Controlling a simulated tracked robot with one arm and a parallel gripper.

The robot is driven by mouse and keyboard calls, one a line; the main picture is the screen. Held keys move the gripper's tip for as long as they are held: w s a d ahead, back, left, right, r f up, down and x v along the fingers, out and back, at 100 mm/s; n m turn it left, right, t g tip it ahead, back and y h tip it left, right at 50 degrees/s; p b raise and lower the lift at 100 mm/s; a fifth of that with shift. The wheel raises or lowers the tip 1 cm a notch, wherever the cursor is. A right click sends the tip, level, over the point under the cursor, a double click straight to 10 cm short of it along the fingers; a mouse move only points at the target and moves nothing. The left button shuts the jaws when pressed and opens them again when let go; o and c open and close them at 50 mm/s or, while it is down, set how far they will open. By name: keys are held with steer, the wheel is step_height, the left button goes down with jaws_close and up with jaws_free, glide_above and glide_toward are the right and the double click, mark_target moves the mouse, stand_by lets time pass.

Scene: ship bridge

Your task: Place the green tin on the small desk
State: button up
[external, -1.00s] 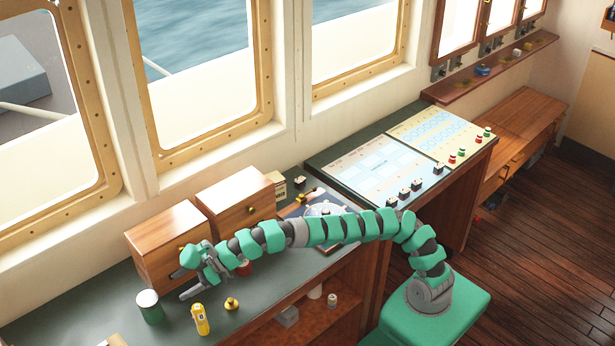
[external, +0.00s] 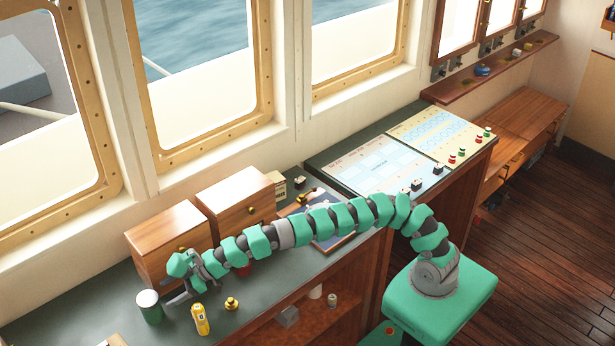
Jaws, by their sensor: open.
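The green tin (external: 150,308) stands upright on the dark green counter (external: 262,308), at its left part, with a pale top. My gripper (external: 169,295) is open just right of the tin, its fingers pointing left toward it. I cannot tell whether a finger touches the tin. A small wooden desk (external: 525,130) with drawers stands at the far right against the wall; its top looks bare. It may be the small desk of the task.
A yellow device (external: 201,319) and a brass piece (external: 232,304) stand close to the gripper. Two wooden drawer boxes (external: 165,240) stand behind it. A chart console (external: 375,165) lies between the counter and the desk. A shelf (external: 490,68) hangs above the desk.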

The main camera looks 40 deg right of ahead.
mark_target(150, 304)
steer(key=shift+s+a, duration=0.1)
steer(key=shift+a, duration=0.15)
steer(key=shift+p+x, duration=0.35)
steer(key=shift+x, duration=1)
steer(key=shift+w+a+f, duration=0.3)
steer(key=shift+a+f, duration=0.35)
steer(key=shift+p+x, duration=0.65)
steer(key=shift+x, duration=0.3)
steer(key=shift+p+x, duration=0.35)
steer(key=shift+x, duration=0.4)
steer(key=shift+w, duration=0.2)
steer(key=shift+d, duration=0.1)
steer(key=c, duration=1)
steer(key=shift+o, duration=0.2)
steer(key=shift+r, duration=0.1)
